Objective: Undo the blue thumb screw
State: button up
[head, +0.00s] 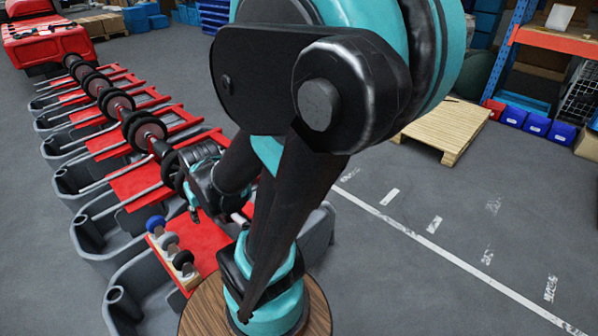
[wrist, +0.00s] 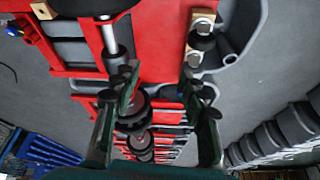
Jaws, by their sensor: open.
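A blue knob (head: 155,223), which looks like the blue thumb screw, stands at the far end of a short wooden strip (head: 192,282) on a red machine top. A grey knob (head: 170,240) and a black knob (head: 183,259) stand in line with it. My gripper (head: 196,204) hangs above the red top, right of the blue knob and apart from it. In the wrist view my gripper (wrist: 166,92) is open, with nothing between its fingers. A small blue part (wrist: 13,31) shows at that view's upper left edge; I cannot tell whether it is the same screw.
Red tank tops with dark rollers (head: 118,104) and grey tank shells (head: 100,238) run away to the upper left. A round wooden top (head: 318,310) is under my arm. A pallet (head: 447,130) lies at right. The grey floor (head: 400,270) at right is mostly clear.

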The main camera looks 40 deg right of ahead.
jog(key=w+d+f+m+g, duration=0.1)
jog(key=w+d+m, duration=0.65)
jog(key=d, duration=0.35)
jog(key=w+d+f+m+g, duration=0.1)
jog(key=w+d+f+m, duration=0.1)
jog(key=w+d+m, duration=0.8)
jog(key=s+d+f+m, duration=0.1)
jog(key=d+f+m, duration=0.2)
jog(key=d, duration=0.6)
jog(key=s+d+f+m+g, duration=0.1)
jog(key=d+f+m, duration=0.2)
jog(key=d+f, duration=0.4)
jog(key=s+d+f+m+g, duration=0.1)
jog(key=d+f+m, duration=0.3)
jog(key=d, duration=0.8)
jog(key=shift+s+f, duration=0.2)
jog(key=shift+f, duration=0.35)
jog(key=shift+s+f, duration=0.15)
jog(key=shift+f, duration=0.35)
jog(key=shift+d+f, duration=0.15)
jog(key=shift+f, duration=0.25)
jog(key=shift+s+f, duration=0.1)
jog(key=shift+f, duration=3.55)
jog(key=shift+m, duration=0.25)
